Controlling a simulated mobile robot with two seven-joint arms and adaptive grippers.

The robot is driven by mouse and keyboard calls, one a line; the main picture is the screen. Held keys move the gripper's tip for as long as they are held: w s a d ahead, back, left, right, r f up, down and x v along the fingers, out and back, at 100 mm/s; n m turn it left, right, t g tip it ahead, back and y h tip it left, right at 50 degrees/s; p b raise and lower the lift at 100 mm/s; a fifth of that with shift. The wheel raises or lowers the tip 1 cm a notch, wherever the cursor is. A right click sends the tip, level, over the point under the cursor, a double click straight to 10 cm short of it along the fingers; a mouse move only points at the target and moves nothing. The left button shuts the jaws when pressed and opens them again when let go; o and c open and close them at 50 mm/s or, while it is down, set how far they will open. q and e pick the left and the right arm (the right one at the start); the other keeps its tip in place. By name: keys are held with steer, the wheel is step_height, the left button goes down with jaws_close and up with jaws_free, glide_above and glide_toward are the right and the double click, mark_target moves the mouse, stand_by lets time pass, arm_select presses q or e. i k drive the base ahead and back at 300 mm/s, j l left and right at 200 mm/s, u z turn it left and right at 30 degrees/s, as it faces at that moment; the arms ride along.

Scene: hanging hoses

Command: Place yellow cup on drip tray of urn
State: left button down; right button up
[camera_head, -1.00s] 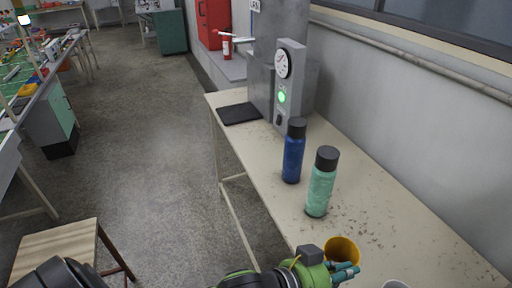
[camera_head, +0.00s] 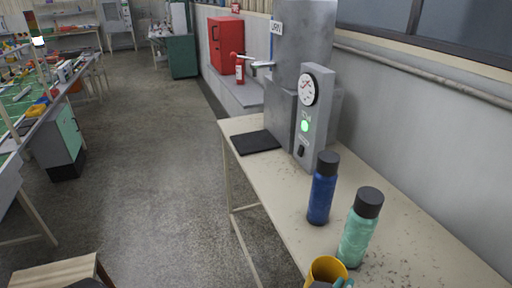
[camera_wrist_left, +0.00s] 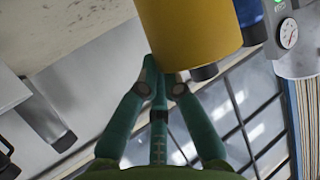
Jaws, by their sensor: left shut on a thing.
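The yellow cup (camera_head: 322,270) is at the bottom edge of the head view, its lower part cut off. My left gripper (camera_head: 342,284) shows only as teal fingertips at the cup's right side. In the left wrist view the teal fingers (camera_wrist_left: 160,85) are shut on the wall of the yellow cup (camera_wrist_left: 190,30). The grey urn (camera_head: 302,45), with a dial and a green light, stands at the far end of the table. The flat black drip tray (camera_head: 256,141) lies on the table at its left, below the metal tap (camera_head: 261,64). My right gripper is not seen.
A blue bottle (camera_head: 322,190) and a teal bottle (camera_head: 359,230) stand upright on the beige table (camera_head: 275,185), between the cup and the urn. The table's left strip is clear up to the tray. A wall runs along the right.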

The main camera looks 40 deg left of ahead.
mark_target(255, 140)
steer(key=i+j+z, duration=0.1)
steer(key=j, duration=0.4)
steer(key=i+j, duration=0.2)
steer(key=j, duration=0.3)
steer(key=i+j+z, duration=0.15)
steer(key=j, duration=0.35)
steer(key=i+j, duration=0.1)
steer(key=j, duration=0.4)
steer(key=i+j+z, duration=0.15)
steer(key=j, duration=0.35)
